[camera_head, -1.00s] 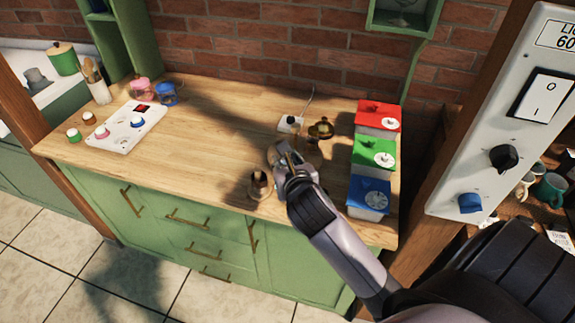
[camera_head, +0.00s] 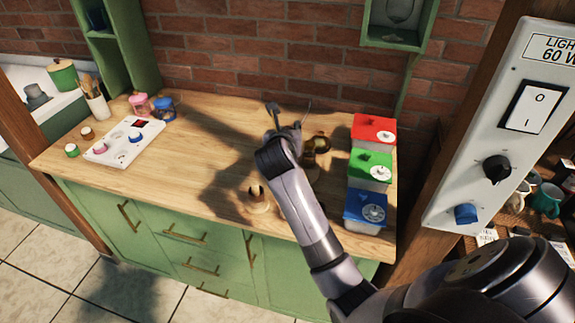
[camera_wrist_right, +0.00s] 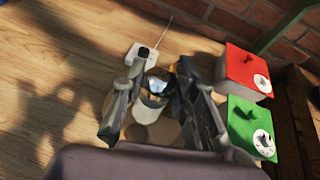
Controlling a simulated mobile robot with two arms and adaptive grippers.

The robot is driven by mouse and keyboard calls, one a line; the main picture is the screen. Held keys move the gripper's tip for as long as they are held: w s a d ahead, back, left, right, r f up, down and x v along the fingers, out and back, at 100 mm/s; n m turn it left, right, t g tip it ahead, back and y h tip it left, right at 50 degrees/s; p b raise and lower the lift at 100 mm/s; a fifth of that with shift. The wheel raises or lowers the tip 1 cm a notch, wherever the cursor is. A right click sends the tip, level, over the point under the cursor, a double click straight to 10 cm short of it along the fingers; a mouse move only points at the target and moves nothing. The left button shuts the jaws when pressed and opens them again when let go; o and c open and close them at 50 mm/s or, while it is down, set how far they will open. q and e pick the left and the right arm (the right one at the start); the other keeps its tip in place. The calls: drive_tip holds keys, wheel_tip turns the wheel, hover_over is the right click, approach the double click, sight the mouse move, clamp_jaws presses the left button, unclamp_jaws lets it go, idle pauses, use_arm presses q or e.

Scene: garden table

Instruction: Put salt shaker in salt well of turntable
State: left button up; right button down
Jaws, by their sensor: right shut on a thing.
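My right gripper (camera_head: 288,118) reaches over the back right part of the wooden counter. In the right wrist view its two fingers (camera_wrist_right: 160,105) are shut on a small pale round piece (camera_wrist_right: 150,112), which looks like the salt shaker. In the head view the gripper hides this piece. Below it in the wrist view is a round brown wooden surface (camera_wrist_right: 168,135), perhaps the turntable; the fingers cover much of it and no well is clear. Whether the shaker touches it I cannot tell. My left gripper is out of view.
A shiny amber object (camera_head: 320,144) stands right of the gripper. Red (camera_head: 374,128), green (camera_head: 370,165) and blue (camera_head: 366,208) boxes line the right side. A wooden piece with a dark top (camera_head: 258,203) stands near the front edge. A white corded box (camera_wrist_right: 142,53) lies behind.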

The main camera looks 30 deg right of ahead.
wheel_tip(320, 180, down, 11)
drive_tip(key=shift+f, duration=0.2)
idle(0.4)
drive_tip(key=c, duration=1.3)
unclamp_jaws()
drive_tip(key=shift+f, duration=0.1)
drive_tip(key=shift+a, duration=0.1)
drive_tip(key=v, duration=1.2)
drive_tip(key=shift+s+b, duration=0.1)
drive_tip(key=shift+b, duration=0.3)
